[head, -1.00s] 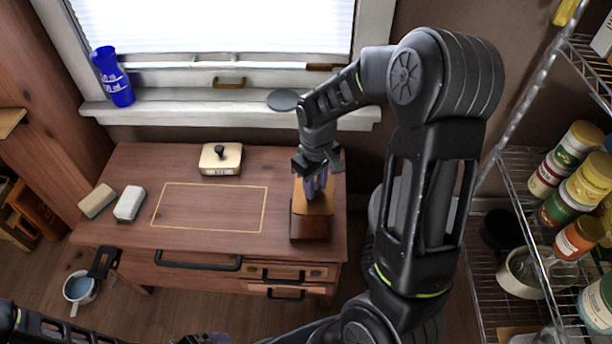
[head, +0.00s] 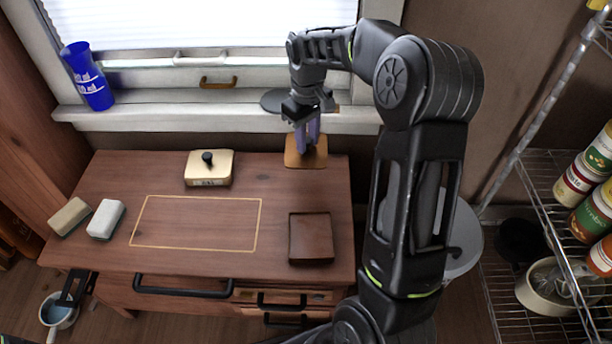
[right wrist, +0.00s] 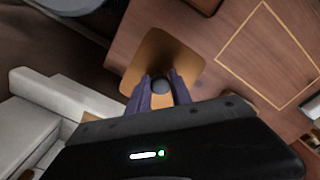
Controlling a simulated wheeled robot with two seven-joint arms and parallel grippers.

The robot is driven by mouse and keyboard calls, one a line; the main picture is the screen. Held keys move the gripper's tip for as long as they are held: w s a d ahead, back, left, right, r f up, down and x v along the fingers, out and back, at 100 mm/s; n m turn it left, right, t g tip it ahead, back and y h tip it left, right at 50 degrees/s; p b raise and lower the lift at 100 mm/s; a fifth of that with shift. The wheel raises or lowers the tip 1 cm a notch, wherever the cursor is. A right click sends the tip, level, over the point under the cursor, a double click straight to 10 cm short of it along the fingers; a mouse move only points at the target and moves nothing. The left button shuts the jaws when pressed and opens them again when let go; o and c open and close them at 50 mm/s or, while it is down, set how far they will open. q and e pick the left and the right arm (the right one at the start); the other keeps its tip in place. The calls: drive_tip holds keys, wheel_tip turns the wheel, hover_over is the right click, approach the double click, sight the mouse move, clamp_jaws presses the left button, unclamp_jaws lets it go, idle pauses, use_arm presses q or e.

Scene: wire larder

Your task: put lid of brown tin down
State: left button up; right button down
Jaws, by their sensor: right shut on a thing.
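The brown tin (head: 311,240) stands without its lid at the right front of the wooden table, its dark top showing. The lid (head: 293,159) is a tan square plate with a dark knob. My right gripper (head: 309,148) is shut on the lid's knob, behind the tin near the table's back right corner. The right wrist view shows the lid (right wrist: 155,49) and its round knob between the fingers. I cannot tell whether the lid touches the tabletop.
A cream tin (head: 208,176) with a black knob stands at the table's back. Two blocks, tan (head: 69,216) and white (head: 106,219), lie at the left. A gold outline (head: 196,197) marks clear tabletop. A wire rack (head: 548,215) with several cans stands right; blue cups (head: 87,76) stand on the sill.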

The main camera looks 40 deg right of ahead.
wheel_tip(320, 180, down, 5)
drive_tip(key=shift+r+b, duration=0.1)
drive_tip(key=shift+b, duration=0.6)
drive_tip(key=shift+f+b, duration=0.8)
drive_tip(key=shift+f, duration=1.75)
drive_tip(key=shift+f, duration=0.1)
drive_tip(key=c, duration=1.2)
unclamp_jaws()
drive_tip(key=shift+o, duration=0.2)
wheel_tip(320, 180, up, 12)
drive_tip(key=p, duration=0.3)
